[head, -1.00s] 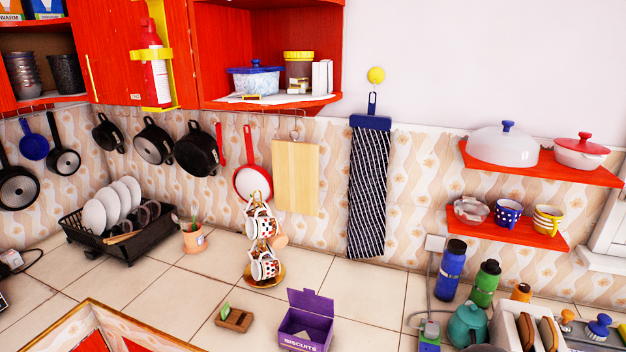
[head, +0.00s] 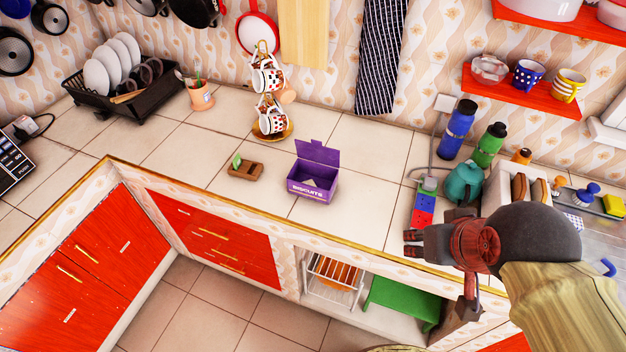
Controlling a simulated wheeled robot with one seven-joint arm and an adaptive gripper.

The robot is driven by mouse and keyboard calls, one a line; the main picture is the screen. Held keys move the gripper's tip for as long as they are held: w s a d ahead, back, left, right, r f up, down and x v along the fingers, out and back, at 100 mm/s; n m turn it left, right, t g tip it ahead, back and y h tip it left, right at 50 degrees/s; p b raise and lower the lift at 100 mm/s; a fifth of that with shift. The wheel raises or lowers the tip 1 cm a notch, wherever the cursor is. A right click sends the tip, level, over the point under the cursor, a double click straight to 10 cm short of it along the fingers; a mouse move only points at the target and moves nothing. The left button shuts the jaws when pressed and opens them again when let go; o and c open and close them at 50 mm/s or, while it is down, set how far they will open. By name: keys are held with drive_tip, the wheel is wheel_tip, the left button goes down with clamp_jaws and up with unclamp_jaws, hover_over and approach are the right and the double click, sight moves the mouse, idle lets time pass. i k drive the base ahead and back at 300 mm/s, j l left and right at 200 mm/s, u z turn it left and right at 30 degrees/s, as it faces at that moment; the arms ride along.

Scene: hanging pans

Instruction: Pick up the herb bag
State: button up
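I cannot clearly make out a herb bag in the head view. An open purple biscuits box (head: 312,183) stands on the tiled counter with its lid up, and something pale lies inside it, too small to name. To its left is a small brown wooden holder (head: 246,171) with a small green item (head: 237,160) at its left end. My gripper (head: 411,243) is at the right, over the counter's front edge, right of and nearer than the box. It points left and touches none of these things. Its fingers are too small to judge the gap, and nothing shows between them.
A mug tree (head: 270,128) stands behind the box, and a black dish rack (head: 125,100) is at the back left. Bottles (head: 457,130), a teal teapot (head: 464,183) and a toaster (head: 522,190) crowd the right. The counter around the box is mostly clear.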

sight(237, 162)
drive_tip(key=j+z, duration=0.15)
drive_tip(key=j, duration=0.5)
drive_tip(key=j+z, duration=0.15)
drive_tip(key=j, duration=0.5)
drive_tip(key=j+z, duration=0.15)
drive_tip(key=j, duration=0.45)
drive_tip(key=k+j+z, duration=0.15)
drive_tip(key=j, duration=0.5)
